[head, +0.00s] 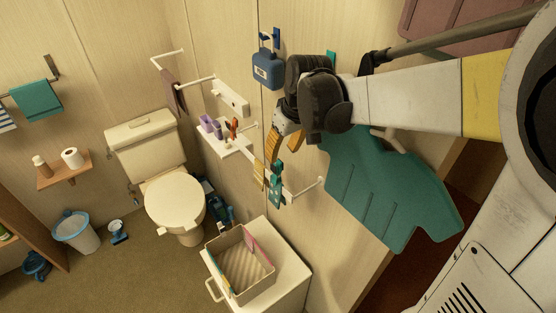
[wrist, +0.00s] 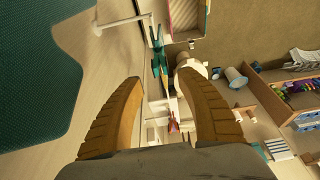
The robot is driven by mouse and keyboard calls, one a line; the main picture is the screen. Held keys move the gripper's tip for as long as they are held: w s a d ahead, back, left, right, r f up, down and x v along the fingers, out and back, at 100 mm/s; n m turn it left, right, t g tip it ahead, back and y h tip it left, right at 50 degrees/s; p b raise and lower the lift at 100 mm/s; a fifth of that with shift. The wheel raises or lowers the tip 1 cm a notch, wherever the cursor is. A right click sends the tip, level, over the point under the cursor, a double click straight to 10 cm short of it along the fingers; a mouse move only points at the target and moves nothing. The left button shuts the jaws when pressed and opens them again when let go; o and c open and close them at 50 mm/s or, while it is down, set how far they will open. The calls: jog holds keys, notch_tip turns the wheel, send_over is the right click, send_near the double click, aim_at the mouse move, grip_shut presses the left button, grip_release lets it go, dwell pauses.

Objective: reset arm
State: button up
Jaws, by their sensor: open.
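My gripper (head: 265,168) is at the end of my raised arm, near the wall on the right side of the bathroom in the head view. Its two ribbed yellow-orange fingers are apart. In the wrist view the gripper (wrist: 160,78) shows the fingers spread wide with nothing held between them. A teal item (head: 277,186) hangs beside the fingertips in the head view, near a white wall bar (head: 306,190). I cannot tell whether it touches a finger.
A teal mat (head: 385,190) hangs below my arm. A white cabinet (head: 292,270) bears an open box (head: 258,288). The toilet (head: 175,203), a small wall shelf (head: 222,141) and a bin (head: 75,232) stand left.

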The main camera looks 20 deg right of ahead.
jog(key=s+f+m+t+h+b, duration=0.1)
jog(key=s+f+m+t+b, duration=0.2)
jog(key=s+f+b, duration=1.4)
jog(key=f+t+b, duration=0.1)
jog(key=b, duration=0.3)
jog(key=shift+s+a+m, duration=0.3)
jog(key=shift+a, duration=0.1)
